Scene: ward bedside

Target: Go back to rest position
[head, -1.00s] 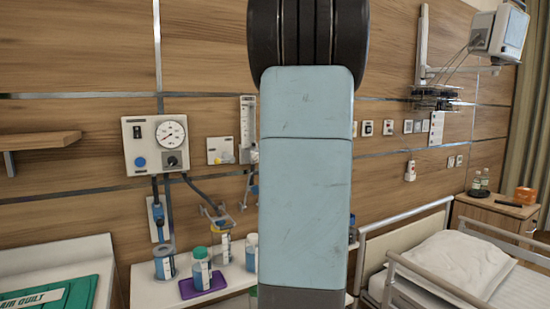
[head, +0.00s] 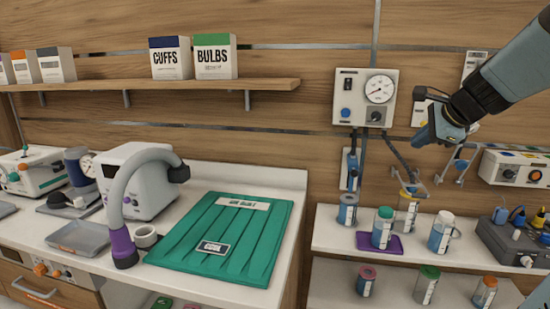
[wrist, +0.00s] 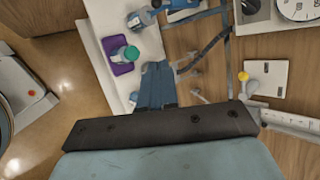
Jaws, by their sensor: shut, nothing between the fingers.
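My gripper (head: 437,130) is at the right in the head view, in front of the wood wall and just right of the gauge panel, above the shelf of bottles. My arm reaches in from the upper right edge. In the wrist view my gripper (wrist: 157,80) shows its two blue fingers together, with nothing between them. The fingers appear apart from the shelf and the bottles.
A gauge panel (head: 364,98) hangs on the wall with hoses below. A green-capped bottle (head: 383,228) stands on a purple tray (head: 366,241) on the white shelf. A green quilt (head: 226,240) lies on the left counter, near a white machine (head: 141,183) with a curved hose.

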